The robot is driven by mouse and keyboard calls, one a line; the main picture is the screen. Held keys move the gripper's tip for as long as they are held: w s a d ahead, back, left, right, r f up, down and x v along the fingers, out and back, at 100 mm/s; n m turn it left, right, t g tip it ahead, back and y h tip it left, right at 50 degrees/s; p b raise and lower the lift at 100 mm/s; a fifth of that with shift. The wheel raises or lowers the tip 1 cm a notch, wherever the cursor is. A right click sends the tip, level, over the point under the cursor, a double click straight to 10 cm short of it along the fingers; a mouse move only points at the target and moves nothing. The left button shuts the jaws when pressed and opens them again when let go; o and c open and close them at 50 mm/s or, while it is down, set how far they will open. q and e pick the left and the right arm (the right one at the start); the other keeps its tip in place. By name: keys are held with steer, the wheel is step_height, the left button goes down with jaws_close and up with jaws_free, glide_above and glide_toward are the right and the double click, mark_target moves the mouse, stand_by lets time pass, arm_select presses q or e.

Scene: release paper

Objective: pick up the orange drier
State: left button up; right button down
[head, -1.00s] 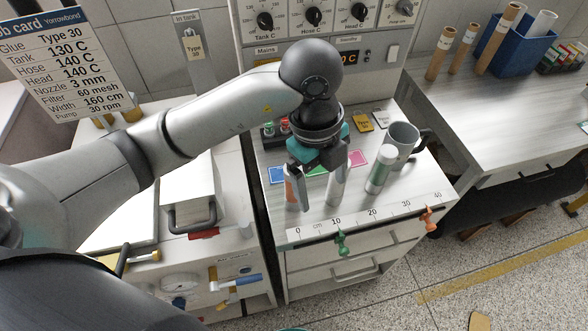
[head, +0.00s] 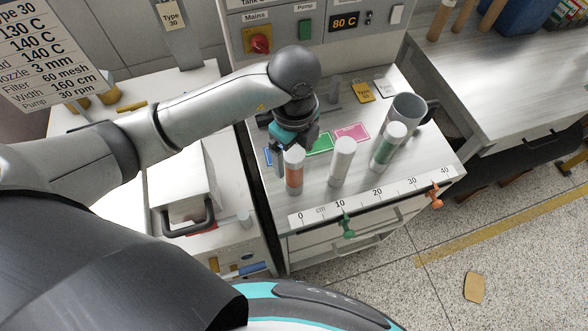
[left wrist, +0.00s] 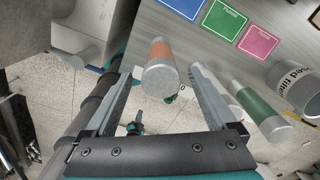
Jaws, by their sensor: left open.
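The orange drier (head: 294,171) is an upright cylinder with an orange band and pale top, on the work surface near the 0 end of the ruler. In the left wrist view the orange drier (left wrist: 160,65) lies between the spread fingers, ahead of them. My left gripper (head: 283,150) is open and just behind the drier in the head view, its fingers partly hidden by it. The left wrist view shows both open fingers (left wrist: 160,100). I cannot tell whether they touch the drier. My right gripper is not in view.
A white cylinder (head: 341,162) and a green-banded one (head: 387,147) stand to the right of the drier. A grey mug (head: 408,112) is behind them. Blue, green and pink (head: 351,133) cards lie behind. The ruler strip (head: 372,196) runs along the front edge.

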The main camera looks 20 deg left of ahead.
arm_select(q)
steer(key=shift+w+f, duration=0.1)
steer(key=shift+f, duration=2.65)
jaws_close()
steer(key=shift+r, duration=0.1)
